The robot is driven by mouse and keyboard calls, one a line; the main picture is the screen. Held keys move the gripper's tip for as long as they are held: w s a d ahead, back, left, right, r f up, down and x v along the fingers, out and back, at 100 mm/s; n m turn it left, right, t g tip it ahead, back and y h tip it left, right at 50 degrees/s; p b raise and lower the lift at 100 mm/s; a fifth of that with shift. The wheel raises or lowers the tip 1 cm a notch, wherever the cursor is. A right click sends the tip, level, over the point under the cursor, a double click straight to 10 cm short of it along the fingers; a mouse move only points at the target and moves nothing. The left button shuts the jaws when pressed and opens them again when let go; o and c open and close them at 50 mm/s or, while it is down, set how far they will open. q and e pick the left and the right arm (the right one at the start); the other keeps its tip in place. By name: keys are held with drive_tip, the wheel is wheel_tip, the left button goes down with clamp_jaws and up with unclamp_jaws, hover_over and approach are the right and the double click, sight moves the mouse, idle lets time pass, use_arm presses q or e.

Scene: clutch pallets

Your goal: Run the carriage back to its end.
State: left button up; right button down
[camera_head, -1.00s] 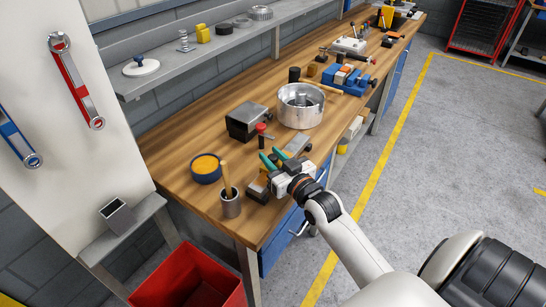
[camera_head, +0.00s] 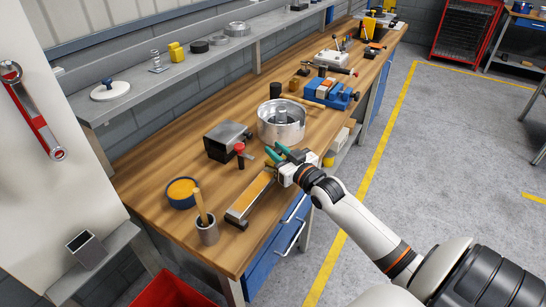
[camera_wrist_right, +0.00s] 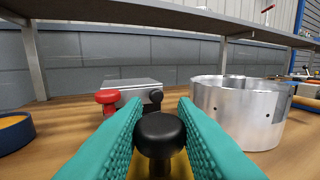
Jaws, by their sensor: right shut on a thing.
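The slide rail (camera_head: 250,196), a long narrow base with an orange-yellow strip on top, lies along the front edge of the wooden bench in the head view. My right gripper (camera_head: 278,156) is over its far end, beside the metal pot. In the right wrist view its teal fingers close on both sides of a round black knob (camera_wrist_right: 160,134), which I take to be the carriage's handle. A little yellow shows under the knob. The carriage body and the rail's far end are mostly hidden behind the gripper. My left gripper is not in view.
The round metal pot (camera_head: 281,122) stands close beyond the gripper. A dark block with a grey top (camera_head: 228,140) and a red-knobbed part (camera_head: 239,149) stand left of it. A wooden-handled tool in a grey cup (camera_head: 207,231) and a blue-rimmed bowl (camera_head: 182,192) are near the rail's near end.

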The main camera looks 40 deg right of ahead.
drive_tip(key=shift+d+r, duration=0.15)
drive_tip(key=shift+d, duration=0.05)
drive_tip(key=c, duration=1.3)
unclamp_jaws()
drive_tip(key=shift+d, duration=0.1)
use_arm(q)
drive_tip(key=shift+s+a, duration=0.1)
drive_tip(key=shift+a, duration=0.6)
use_arm(e)
drive_tip(key=shift+o, duration=0.3)
drive_tip(key=shift+w, duration=0.1)
drive_tip(key=shift+s+f, duration=0.2)
drive_tip(key=shift+s, duration=0.3)
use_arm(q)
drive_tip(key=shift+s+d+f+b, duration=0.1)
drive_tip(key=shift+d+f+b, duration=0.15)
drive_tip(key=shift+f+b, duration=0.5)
use_arm(e)
drive_tip(key=s, duration=1.1)
